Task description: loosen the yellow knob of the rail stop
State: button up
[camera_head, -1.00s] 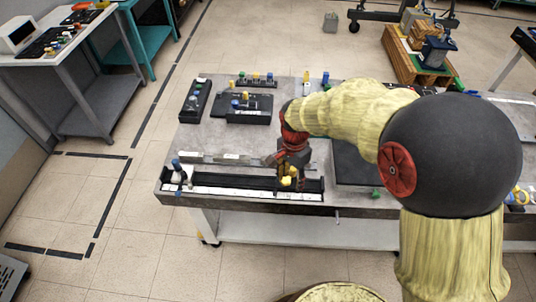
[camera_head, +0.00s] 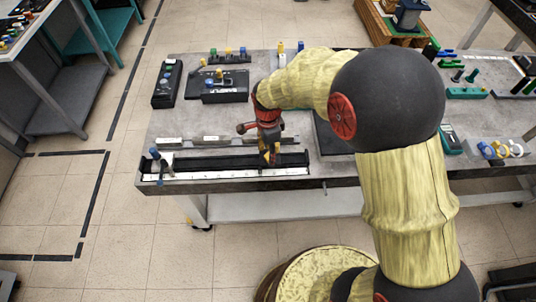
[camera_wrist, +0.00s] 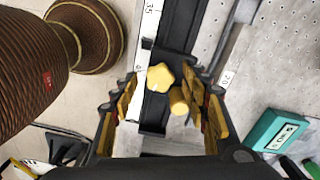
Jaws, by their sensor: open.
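The rail (camera_head: 215,166) is a long black track with a white scale along its near edge, lying at the front of the table. In the wrist view, the yellow star-shaped knob (camera_wrist: 160,77) of the rail stop sits over the black rail (camera_wrist: 181,28). A yellow round piece (camera_wrist: 179,101) is beside the knob, lower right. My gripper (camera_wrist: 167,92) is open, its yellow-padded fingers on either side of the knob, with gaps showing. In the head view, my gripper (camera_head: 268,153) points down at the rail and largely hides the stop. Whether a finger touches the knob cannot be told.
A grey metal bar (camera_head: 215,139) lies behind the rail. A blue-topped post (camera_head: 155,155) stands at the rail's left end. Black boxes with coloured knobs (camera_head: 222,92) stand farther back. A teal device (camera_wrist: 275,130) lies right in the wrist view.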

jog(key=shift+f, duration=0.55)
jog(key=c, duration=1.1)
jog(key=shift+c, duration=0.3)
